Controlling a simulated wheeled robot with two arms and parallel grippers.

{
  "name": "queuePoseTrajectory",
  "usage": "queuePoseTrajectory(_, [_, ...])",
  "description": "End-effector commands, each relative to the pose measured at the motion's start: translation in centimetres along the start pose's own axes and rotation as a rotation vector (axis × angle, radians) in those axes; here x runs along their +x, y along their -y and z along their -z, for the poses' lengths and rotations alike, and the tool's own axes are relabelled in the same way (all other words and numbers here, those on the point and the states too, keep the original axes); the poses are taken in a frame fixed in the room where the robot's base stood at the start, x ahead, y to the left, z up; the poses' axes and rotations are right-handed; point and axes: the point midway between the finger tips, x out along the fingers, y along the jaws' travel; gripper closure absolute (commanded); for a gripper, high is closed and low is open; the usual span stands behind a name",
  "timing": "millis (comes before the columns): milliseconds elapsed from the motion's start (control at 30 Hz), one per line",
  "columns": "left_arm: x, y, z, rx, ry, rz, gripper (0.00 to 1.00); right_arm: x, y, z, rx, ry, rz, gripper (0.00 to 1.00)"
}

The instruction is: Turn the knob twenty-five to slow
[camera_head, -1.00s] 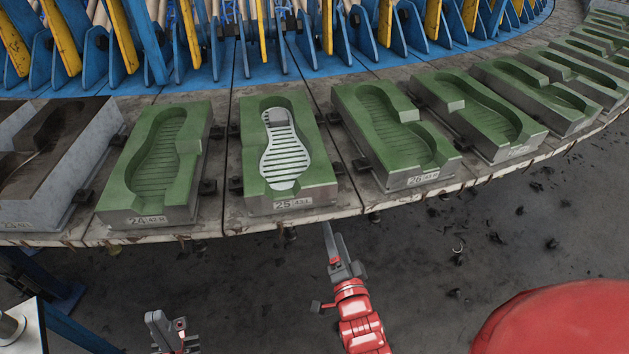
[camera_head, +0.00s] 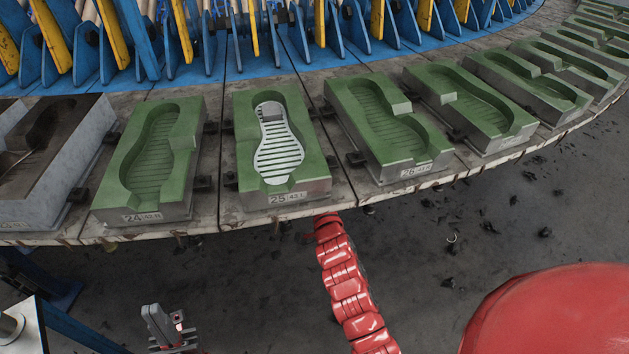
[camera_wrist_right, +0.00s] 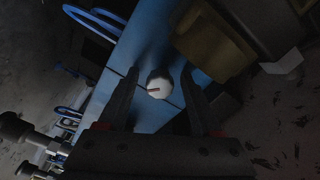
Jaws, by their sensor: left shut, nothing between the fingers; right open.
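In the right wrist view a round white knob (camera_wrist_right: 164,83) with a small red mark sits on a blue surface. My right gripper (camera_wrist_right: 160,72) is open, with one dark finger on each side of the knob. I cannot tell whether the fingers touch it. In the head view my right arm reaches under the table edge below mould 25 (camera_head: 318,160), so its gripper and the knob are hidden there. Mould 25 is green and holds a pale ribbed sole plate (camera_head: 279,150). My left gripper (camera_head: 155,312) is shut and empty at the lower left.
Mould 24 (camera_head: 112,195) and mould 26 (camera_head: 405,165) flank mould 25 on the curved table (camera_head: 225,215). Blue brackets with yellow bars stand behind. In the right wrist view a brownish box-like part (camera_wrist_right: 215,42) is right of the knob. The view is dark.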

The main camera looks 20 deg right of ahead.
Motion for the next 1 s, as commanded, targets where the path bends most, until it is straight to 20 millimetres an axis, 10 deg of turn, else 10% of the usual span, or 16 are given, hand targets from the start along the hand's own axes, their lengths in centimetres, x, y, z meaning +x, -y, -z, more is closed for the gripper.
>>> queuePoseTrajectory(233, [0.0,0.0,0.0,0.0,0.0,0.0,1.0,0.05,-0.03,-0.02,-0.001,0.0,0.0,0.34])
queuePoseTrajectory(600, [-0.01,0.0,0.0,0.0,0.0,0.0,1.0,0.04,-0.04,-0.02,-0.001,0.0,0.0,0.99])
queuePoseTrajectory(1000, [-0.19,-0.01,-0.03,0.0,0.0,0.0,1.0,0.04,-0.08,-0.05,-0.033,0.0,0.0,1.0])
